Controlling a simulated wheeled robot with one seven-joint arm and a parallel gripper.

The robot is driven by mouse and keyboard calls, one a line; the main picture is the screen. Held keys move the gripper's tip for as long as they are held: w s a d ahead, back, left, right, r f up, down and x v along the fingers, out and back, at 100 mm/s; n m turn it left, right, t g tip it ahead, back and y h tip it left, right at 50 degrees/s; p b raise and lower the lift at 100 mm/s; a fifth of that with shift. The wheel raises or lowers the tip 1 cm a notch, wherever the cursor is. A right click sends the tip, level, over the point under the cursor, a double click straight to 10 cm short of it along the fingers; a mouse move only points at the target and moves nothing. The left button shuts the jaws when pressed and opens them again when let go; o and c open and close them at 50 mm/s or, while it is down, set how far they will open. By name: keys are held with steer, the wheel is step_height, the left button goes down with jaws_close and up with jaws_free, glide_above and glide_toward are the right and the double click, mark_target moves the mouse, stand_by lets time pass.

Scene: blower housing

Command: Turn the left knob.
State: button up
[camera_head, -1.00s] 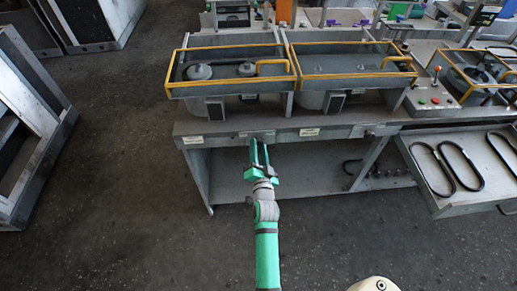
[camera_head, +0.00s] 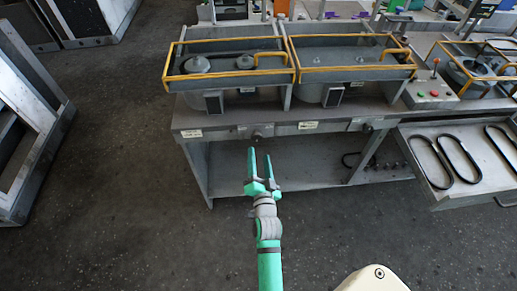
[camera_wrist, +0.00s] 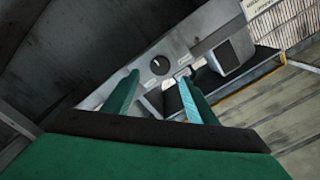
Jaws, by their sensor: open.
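The left knob (camera_wrist: 161,64) is a dark round dial with a short pale mark, set in the grey front panel in the wrist view. In the head view the left knob (camera_head: 257,133) is tiny on the bench's front edge, and its setting cannot be read there. My green gripper (camera_head: 260,153) is open and empty, its fingers pointing at the panel just below and in front of that knob. In the wrist view my gripper (camera_wrist: 159,76) has a finger on either side of the line to the knob, apart from it.
The grey workbench (camera_head: 225,122) carries yellow-railed blower housings. Another small knob (camera_head: 367,127) sits farther right on the front edge. An open drawer (camera_head: 465,196) with black belts juts out at the right. A lower shelf (camera_head: 320,178) lies under the bench.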

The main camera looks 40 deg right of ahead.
steer(key=v, duration=0.3)
steer(key=shift+a, duration=0.1)
stand_by(0.5)
steer(key=s+a+f+n+y, duration=0.2)
steer(key=s+a+n, duration=0.3)
steer(key=a, duration=0.4)
steer(key=s+a+f+n+y, duration=0.1)
steer(key=s+a+n+y, duration=0.1)
steer(key=s+a, duration=0.7)
steer(key=s+a+r+n+y, duration=0.5)
steer(key=s+a+n, duration=0.3)
steer(key=s+a, duration=0.4)
steer(key=shift+s+a+r, duration=0.35)
steer(key=shift+s+r, duration=0.35)
